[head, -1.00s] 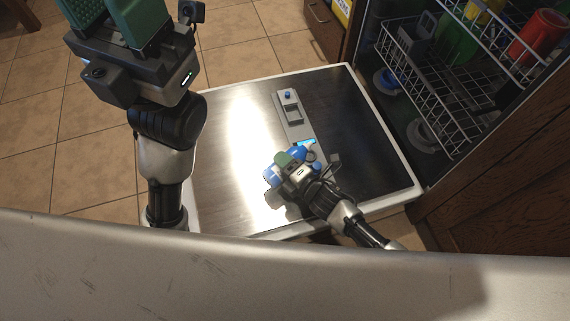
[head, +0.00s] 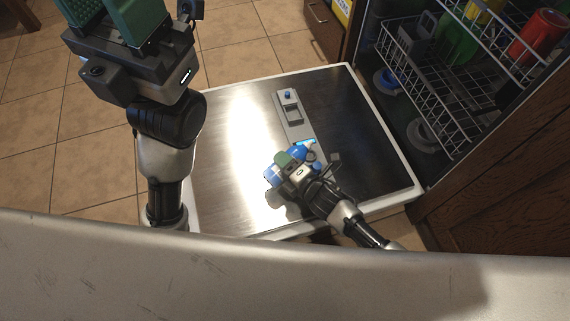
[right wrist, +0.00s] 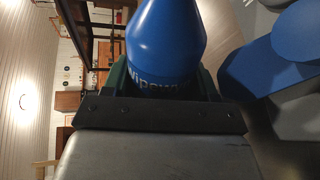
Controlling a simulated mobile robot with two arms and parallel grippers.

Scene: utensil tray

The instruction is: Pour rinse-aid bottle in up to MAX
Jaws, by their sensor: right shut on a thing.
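The blue rinse-aid bottle (head: 272,175) is held tilted over the open dishwasher door, its narrow pale tip pointing up and right toward the dispenser strip (head: 281,103). My right gripper (head: 289,160) is shut around the bottle. The right wrist view shows the blue bottle (right wrist: 166,40) between the green finger pads. A bright blue lit patch (head: 305,143) shows on the strip beside the tip. The gripper and bottle hide part of the strip, and no MAX mark or liquid can be made out. My left gripper (head: 112,20) is at the upper left, its fingertips cut off.
The open door (head: 235,125) lies flat, with clear room left of the strip. The dishwasher rack (head: 430,85) with several coloured cups stands at the right. A wooden drawer front (head: 322,25) is behind. A large blue shape (right wrist: 275,65) fills the right of the wrist view.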

